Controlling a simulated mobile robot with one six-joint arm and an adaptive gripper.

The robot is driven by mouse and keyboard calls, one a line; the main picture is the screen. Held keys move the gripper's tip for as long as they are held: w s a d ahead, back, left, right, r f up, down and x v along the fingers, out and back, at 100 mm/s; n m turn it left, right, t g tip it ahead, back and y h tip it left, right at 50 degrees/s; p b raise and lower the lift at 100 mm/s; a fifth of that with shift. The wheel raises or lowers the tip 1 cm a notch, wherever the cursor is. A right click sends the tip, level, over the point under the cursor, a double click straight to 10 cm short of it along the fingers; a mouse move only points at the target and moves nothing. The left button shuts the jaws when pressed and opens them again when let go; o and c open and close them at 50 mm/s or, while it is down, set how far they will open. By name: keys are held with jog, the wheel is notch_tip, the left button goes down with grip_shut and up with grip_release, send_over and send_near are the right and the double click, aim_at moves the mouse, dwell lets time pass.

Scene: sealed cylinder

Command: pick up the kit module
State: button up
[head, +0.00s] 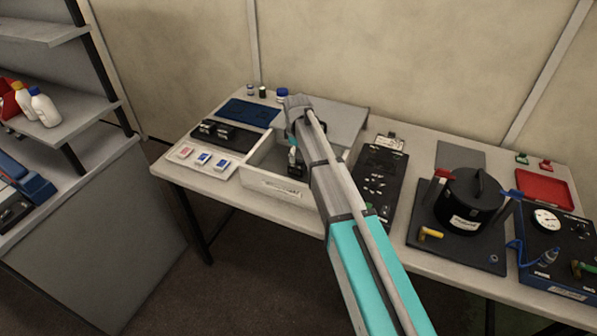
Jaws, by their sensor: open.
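My gripper (295,166) points down inside an open, white, drawer-like box (258,166) at the middle of the table. My arm crosses the view from the lower right and covers part of the box. The gripper is open; its fingertips are small and dark here. I cannot pick out a kit module for certain: a dark shape low in the box merges with my fingers. Small black blocks (224,133) sit on a dark mat left of the box; I cannot tell whether one is the module.
A white tray (224,166) with several small cards lies at the left front of the table (390,254). A blue mat (247,112) and small bottles (282,93) are behind. A black panel (381,173), a black pot (470,203) and a gauge unit (562,245) stand right.

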aim_at(298, 160)
jog(key=shift+f, duration=0.3)
notch_tip(298, 160, down, 5)
jog(key=b, duration=0.5)
jog(key=shift+w, duration=0.1)
dwell(0.8)
jog(key=c, duration=1.2)
jog(key=shift+r, duration=0.25)
